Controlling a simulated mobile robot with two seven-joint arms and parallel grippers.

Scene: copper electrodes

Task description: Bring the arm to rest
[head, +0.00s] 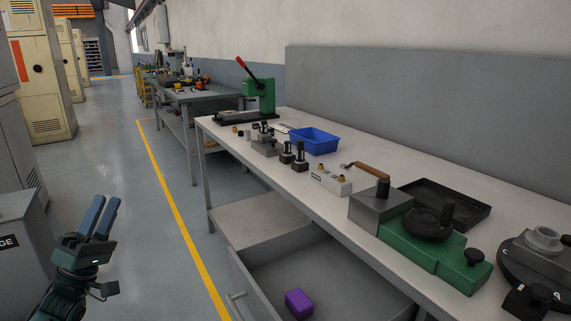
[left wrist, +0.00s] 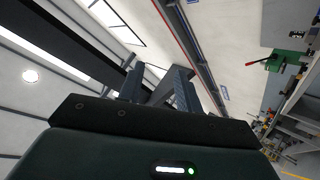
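My left gripper (head: 106,201) is raised at the lower left of the head view, over the floor and left of the workbench. Its two blue fingers point up, with a gap between them and nothing held. In the left wrist view the fingers (left wrist: 158,82) stand apart against the ceiling and wall. My right gripper is not in view.
The workbench (head: 335,209) holds a green press (head: 262,97), a blue bin (head: 314,141), a black tray (head: 455,204) and a green vise (head: 430,243). Below, an open drawer (head: 262,297) holds a purple block (head: 299,303). A grey cabinet (head: 22,235) stands at left.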

